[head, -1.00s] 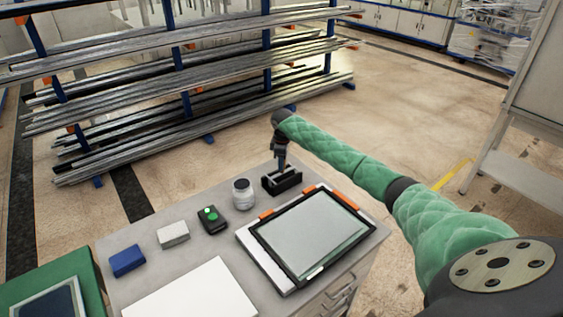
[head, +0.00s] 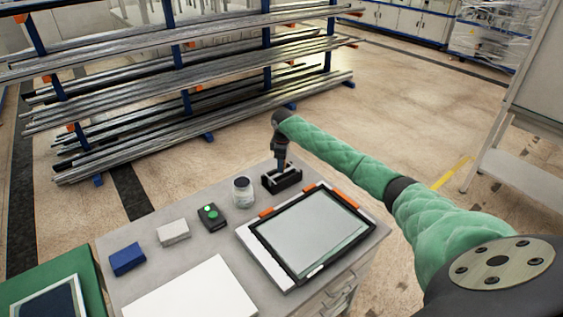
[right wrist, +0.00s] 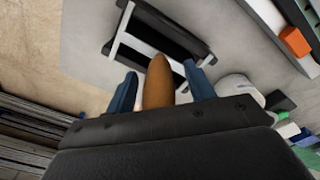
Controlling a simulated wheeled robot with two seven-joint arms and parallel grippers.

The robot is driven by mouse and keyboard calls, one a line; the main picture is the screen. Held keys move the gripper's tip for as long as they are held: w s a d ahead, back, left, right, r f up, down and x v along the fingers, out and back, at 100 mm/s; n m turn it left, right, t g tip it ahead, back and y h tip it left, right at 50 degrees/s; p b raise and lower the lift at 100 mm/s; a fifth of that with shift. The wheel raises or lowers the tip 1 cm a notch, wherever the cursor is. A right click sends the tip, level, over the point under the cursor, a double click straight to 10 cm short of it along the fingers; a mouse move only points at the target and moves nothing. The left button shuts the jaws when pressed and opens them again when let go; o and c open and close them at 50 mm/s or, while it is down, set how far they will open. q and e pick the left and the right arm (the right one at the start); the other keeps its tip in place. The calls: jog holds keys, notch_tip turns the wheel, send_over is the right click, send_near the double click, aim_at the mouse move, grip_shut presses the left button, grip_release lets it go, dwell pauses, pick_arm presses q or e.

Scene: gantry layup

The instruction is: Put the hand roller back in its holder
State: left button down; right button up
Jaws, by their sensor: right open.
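The black holder (head: 288,181) stands near the far corner of the grey table; it also shows at the top of the right wrist view (right wrist: 180,42). The hand roller's orange-brown handle (right wrist: 158,84) points toward my right wrist camera. Its other end reaches to the holder, but I cannot tell how fully it is seated. My right gripper (head: 281,163) is just above the holder, pointing down. Its blue fingers (right wrist: 160,72) are apart, one on each side of the handle, with gaps visible. My left gripper is not in view.
A white jar (head: 243,191) stands close to the holder. A black-framed panel with orange clips (head: 313,233) lies nearer on the right. A green-button box (head: 211,216), grey block (head: 173,232), blue block (head: 127,259) and white sheet (head: 195,292) lie on the table.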

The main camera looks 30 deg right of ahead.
jog(key=shift+r+b, duration=0.3)
jog(key=shift+r, duration=0.1)
jog(key=shift+r+b, duration=0.3)
jog(key=shift+r, duration=0.25)
notch_tip(320, 180, up, 5)
jog(key=shift+s+f+b, duration=0.1)
jog(key=shift+f+b, duration=0.1)
jog(key=shift+b, duration=0.6)
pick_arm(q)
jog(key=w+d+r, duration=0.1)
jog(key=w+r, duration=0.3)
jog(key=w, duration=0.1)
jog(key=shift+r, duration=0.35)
pick_arm(e)
jog(key=shift+r, duration=0.7)
